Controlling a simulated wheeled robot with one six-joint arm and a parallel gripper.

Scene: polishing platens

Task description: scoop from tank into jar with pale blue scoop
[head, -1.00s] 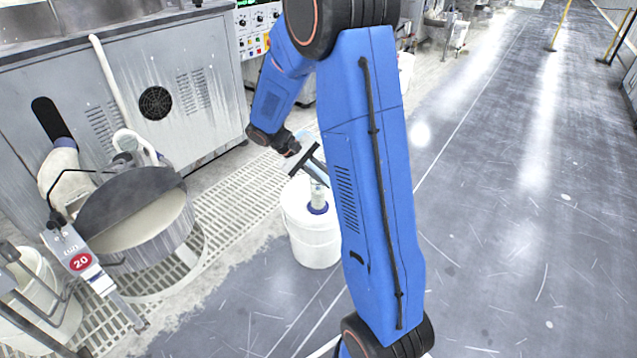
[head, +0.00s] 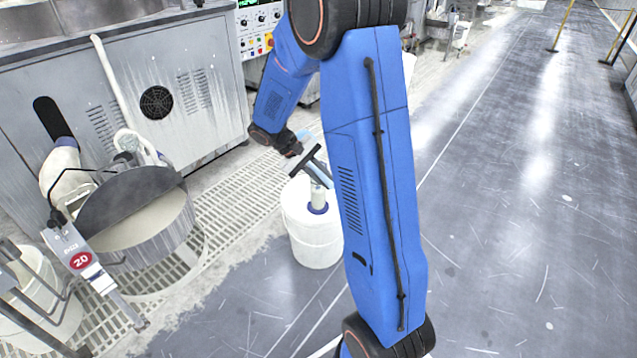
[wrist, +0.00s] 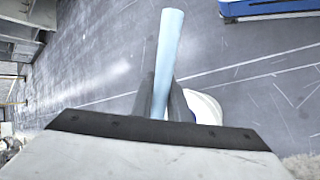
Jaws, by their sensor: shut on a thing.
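My gripper (head: 309,162) is shut on the pale blue scoop (head: 321,174) above a white bucket. In the wrist view the pale blue handle (wrist: 168,50) stands up between the dark fingers. A jar (head: 318,197) with a blue ring at its foot stands on the white bucket's lid, just below the scoop; I cannot tell whether they touch. The scoop's contents are not visible. The round metal tank (head: 187,222) is at the left, holding pale cream slurry, with a dark half cover over its back part.
The white bucket (head: 315,240) stands on the floor beside the grating (head: 240,200). A stand with a red "20" sign (head: 80,261) and another white bucket (head: 40,310) are at lower left. A grey machine (head: 150,100) stands behind the tank. The floor at right is open.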

